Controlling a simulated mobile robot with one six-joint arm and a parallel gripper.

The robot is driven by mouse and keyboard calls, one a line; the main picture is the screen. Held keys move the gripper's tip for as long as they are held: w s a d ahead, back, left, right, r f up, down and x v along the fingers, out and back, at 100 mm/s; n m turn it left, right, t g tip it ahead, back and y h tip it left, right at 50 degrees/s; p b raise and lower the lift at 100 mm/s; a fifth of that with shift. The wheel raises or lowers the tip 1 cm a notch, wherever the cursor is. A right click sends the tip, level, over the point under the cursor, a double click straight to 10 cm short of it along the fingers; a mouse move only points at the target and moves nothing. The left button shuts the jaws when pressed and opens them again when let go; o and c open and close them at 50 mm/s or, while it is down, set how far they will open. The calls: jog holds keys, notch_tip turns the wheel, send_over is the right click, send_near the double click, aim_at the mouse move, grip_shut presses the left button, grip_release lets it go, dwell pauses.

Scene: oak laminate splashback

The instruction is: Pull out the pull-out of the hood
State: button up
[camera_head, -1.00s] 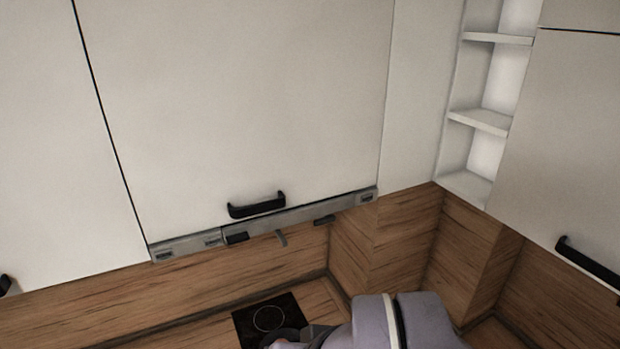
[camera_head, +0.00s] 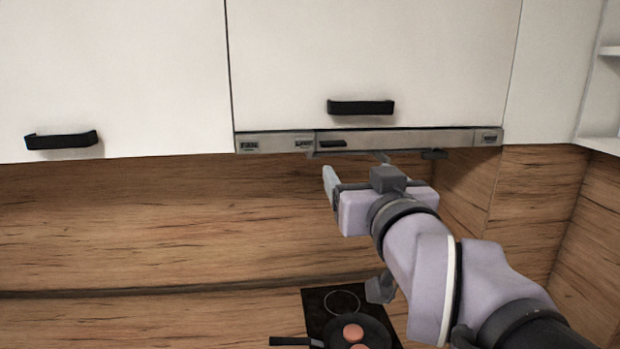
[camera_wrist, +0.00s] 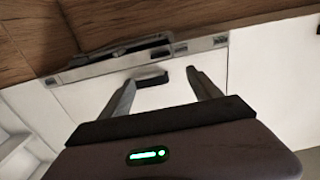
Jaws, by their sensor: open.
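The hood's pull-out is a thin grey metal front (camera_head: 405,140) under a white cabinet, with a small dark grip (camera_head: 333,143) and small labelled panels on it. It looks pushed in, about flush with the cabinet. In the wrist view the same grey strip (camera_wrist: 100,68) runs slantwise beyond my fingertips. My gripper (camera_head: 357,172) is just below the strip in the head view, open and empty, its fingers pointing up toward it. In the wrist view my gripper (camera_wrist: 160,77) shows both fingers apart. I cannot tell whether a fingertip touches the hood.
The black cabinet handle (camera_head: 361,107) sits just above the strip; in the wrist view this handle (camera_wrist: 151,79) appears between my fingers. Another black handle (camera_head: 61,141) is at left. Below are a black hob (camera_head: 318,300) and a pan (camera_head: 370,328) holding round brown pieces. The wooden splashback is bare.

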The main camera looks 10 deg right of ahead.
aim_at(334, 145)
jog(key=w+p, duration=0.2)
jog(key=w, duration=1.4)
jog(key=shift+w+r, duration=0.1)
jog(key=shift+w, duration=0.3)
jog(key=shift+s, duration=0.1)
grip_shut()
